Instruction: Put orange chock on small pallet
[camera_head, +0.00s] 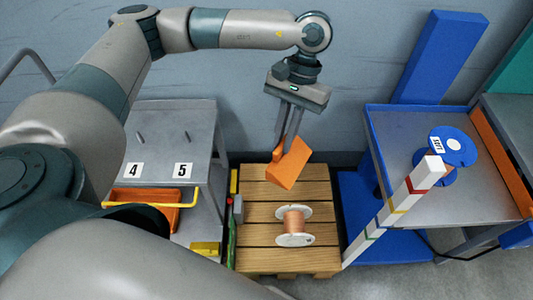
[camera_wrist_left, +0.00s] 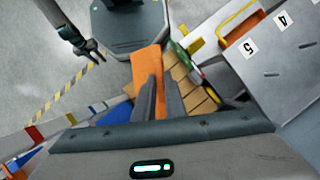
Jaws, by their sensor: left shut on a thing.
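The orange chock (camera_head: 289,167) is a wedge-like block held tilted between the fingers of my left gripper (camera_head: 283,148). It appears to hang above the back part of the small pallet (camera_head: 265,262), which is made of wooden slats. In the left wrist view the orange chock (camera_wrist_left: 148,66) extends beyond the shut fingers of my left gripper (camera_wrist_left: 159,90), and the pallet (camera_wrist_left: 192,98) lies partly hidden behind them. My right gripper (camera_wrist_left: 94,52) shows at the upper left of that view, with its fingers apart and empty.
A copper wire spool (camera_head: 294,225) with white flanges stands on the pallet. A grey table (camera_head: 150,120) marked 4 and 5 is at left. A tray table (camera_head: 400,140) with a blue reel (camera_head: 462,152) and a striped post (camera_head: 401,206) are at right.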

